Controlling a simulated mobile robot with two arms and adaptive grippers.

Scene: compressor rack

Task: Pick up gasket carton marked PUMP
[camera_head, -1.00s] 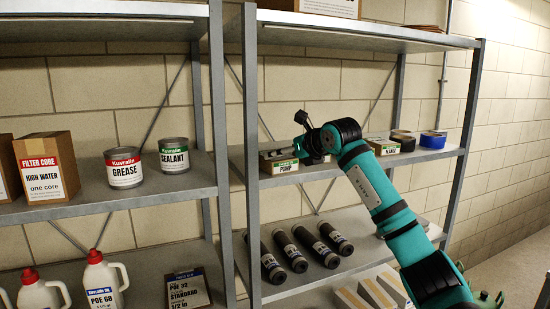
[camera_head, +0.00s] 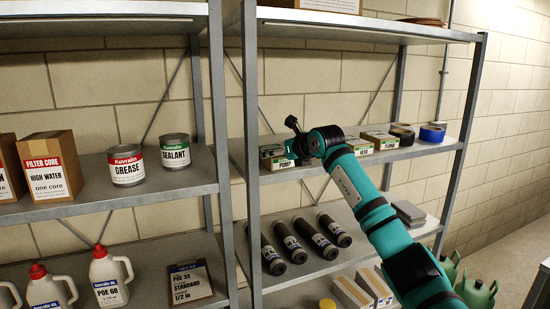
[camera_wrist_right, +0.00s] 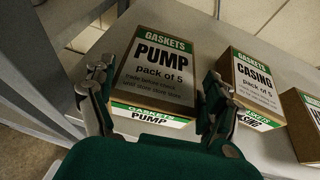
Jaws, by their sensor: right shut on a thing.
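The gasket carton marked PUMP (camera_wrist_right: 165,48), with a green and white label, sits at the left end of the middle shelf. The carton appears to rest on the shelf. My left gripper is in neither view.
A carton marked CASING (camera_wrist_right: 252,85) stands close to the right, with another carton (camera_wrist_right: 306,120) beyond it. Farther right are dark rolls (camera_head: 403,135) and a blue roll (camera_head: 432,133). A metal post (camera_head: 250,160) stands just left of the carton. Dark cylinders (camera_head: 305,240) lie on the shelf below.

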